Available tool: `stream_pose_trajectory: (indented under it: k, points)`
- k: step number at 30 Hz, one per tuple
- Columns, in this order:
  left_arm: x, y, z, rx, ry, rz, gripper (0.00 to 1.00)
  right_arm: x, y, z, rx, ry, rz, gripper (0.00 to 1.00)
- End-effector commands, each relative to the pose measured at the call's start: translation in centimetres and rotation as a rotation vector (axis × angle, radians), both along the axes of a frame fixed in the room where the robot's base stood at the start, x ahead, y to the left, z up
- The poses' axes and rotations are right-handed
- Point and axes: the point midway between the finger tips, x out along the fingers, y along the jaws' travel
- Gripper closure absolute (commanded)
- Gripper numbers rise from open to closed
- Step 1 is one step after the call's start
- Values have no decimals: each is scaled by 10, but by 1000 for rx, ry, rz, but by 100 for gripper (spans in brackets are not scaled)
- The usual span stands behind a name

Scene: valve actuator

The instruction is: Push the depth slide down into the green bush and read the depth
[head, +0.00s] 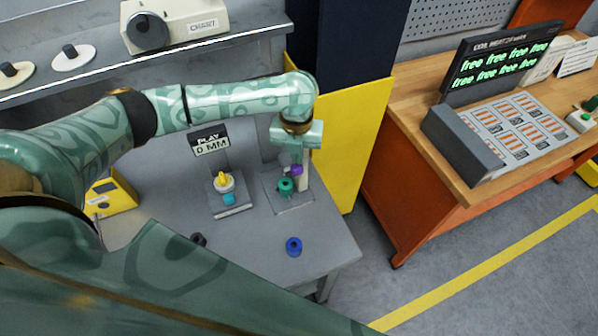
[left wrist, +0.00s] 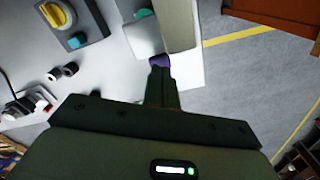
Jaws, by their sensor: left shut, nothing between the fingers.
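The purple depth slide (head: 297,170) stands beside a pale upright post (head: 303,178) on a grey plate at the table's right. The green bush (head: 286,187) sits low next to it. My left gripper (head: 291,160) points down from above at the slide. In the left wrist view its fingers (left wrist: 159,72) are shut and empty, with their tips at the purple slide (left wrist: 158,61); I cannot tell whether they touch. The green bush shows partly there (left wrist: 143,14). A display (head: 210,144) reads "PLAY 0 MM". My right gripper is not in view.
A grey block with a yellow knob (head: 223,182) stands left of the post. A blue ring (head: 293,246) and a dark ring (head: 198,239) lie near the front. A yellow box (head: 110,196) is at left. A yellow panel (head: 352,140) rises behind. The table's front right is mostly clear.

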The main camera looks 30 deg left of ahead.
Motion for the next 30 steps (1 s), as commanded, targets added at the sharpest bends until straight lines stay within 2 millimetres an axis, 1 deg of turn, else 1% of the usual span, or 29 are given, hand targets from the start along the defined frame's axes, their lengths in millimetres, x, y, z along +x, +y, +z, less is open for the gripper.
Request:
stream_pose_trajectory:
  k: [16,30]
  points:
    - [0,0,0,0,0,0,100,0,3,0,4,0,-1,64]
    - [0,0,-12,0,1,0,100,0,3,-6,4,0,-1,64]
